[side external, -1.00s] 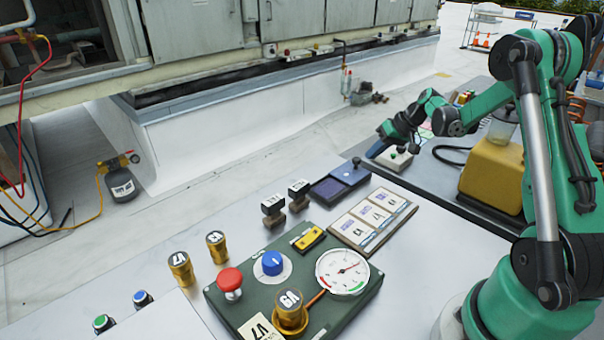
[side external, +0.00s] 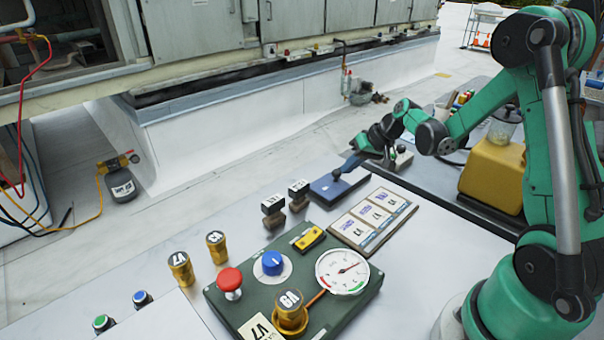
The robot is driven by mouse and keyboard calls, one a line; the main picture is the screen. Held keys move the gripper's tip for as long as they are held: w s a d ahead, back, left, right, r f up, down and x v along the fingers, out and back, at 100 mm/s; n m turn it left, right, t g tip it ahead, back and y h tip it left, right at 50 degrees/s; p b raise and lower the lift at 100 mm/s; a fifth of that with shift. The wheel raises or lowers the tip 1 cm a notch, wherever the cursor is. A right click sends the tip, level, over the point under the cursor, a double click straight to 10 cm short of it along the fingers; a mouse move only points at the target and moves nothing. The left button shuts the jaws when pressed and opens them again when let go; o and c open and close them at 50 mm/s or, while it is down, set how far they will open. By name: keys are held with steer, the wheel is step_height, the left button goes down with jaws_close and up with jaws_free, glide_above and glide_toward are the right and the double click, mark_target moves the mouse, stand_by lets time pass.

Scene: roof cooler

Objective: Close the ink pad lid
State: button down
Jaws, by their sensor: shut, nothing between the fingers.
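The ink pad (side external: 338,187) lies on the bench beyond the stamp card. Its blue lid, with a dark knob (side external: 337,174) on top, now covers the dark pad surface. The lid looks about flat; whether it is fully seated cannot be told at this size. My gripper (side external: 350,165) is shut and empty, just beyond the knob at the pad's far right side. It overlaps the lid's far edge in this view, so I cannot tell if it touches.
Two black-handled stamps (side external: 273,210) stand left of the pad. The stamp card (side external: 373,217) lies in front of it. A green panel (side external: 240,290) with a gauge, knob and red button is nearer. A yellow container (side external: 492,172) stands at right.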

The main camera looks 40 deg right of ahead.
steer(key=shift+a, duration=0.35)
steer(key=shift+s+d, duration=0.1)
steer(key=d, duration=0.1)
steer(key=s+d, duration=0.1)
steer(key=d, duration=0.2)
steer(key=shift+s+r, duration=0.35)
steer(key=v, duration=1)
steer(key=s+a+n+h, duration=0.1)
steer(key=a+n, duration=0.1)
steer(key=a, duration=0.8)
steer(key=s+a+n+t+h, duration=0.1)
steer(key=s+a+n, duration=0.1)
steer(key=a, duration=0.9)
steer(key=shift+r+h, duration=0.3)
steer(key=shift+r, duration=0.15)
steer(key=shift+s, duration=0.1)
